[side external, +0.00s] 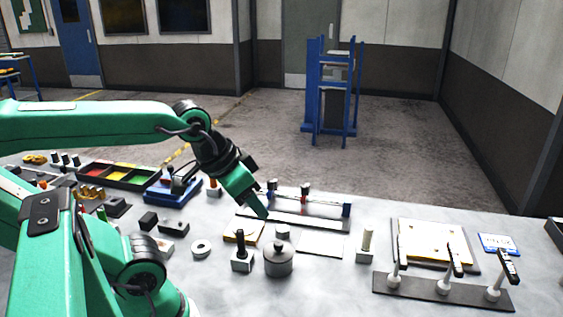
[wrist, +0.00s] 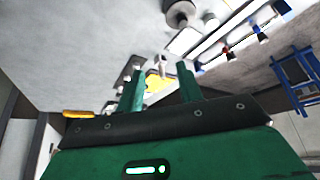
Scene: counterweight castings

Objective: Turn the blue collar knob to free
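A rail fixture (side external: 300,208) lies near the back edge of the table, with small blue parts at both ends and a red-marked post (side external: 305,190) between them. Its right blue part (side external: 346,210) and left blue part (side external: 271,185) are small; I cannot tell which is the collar knob or how it is turned. In the wrist view, the fixture (wrist: 228,52) is at the upper right, clear of my fingers. My gripper (wrist: 161,85) is open, its green fingers apart with nothing held. In the side view, my gripper (side external: 262,213) hangs at the fixture's left, above the table.
A round grey casting (side external: 279,259), square-based posts (side external: 242,259) and a white ring (side external: 201,248) stand in front. A rack of black-handled levers (side external: 443,290) and a framed board (side external: 435,243) are at right. Coloured trays (side external: 118,176) are at left. A blue stand (side external: 333,95) is behind.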

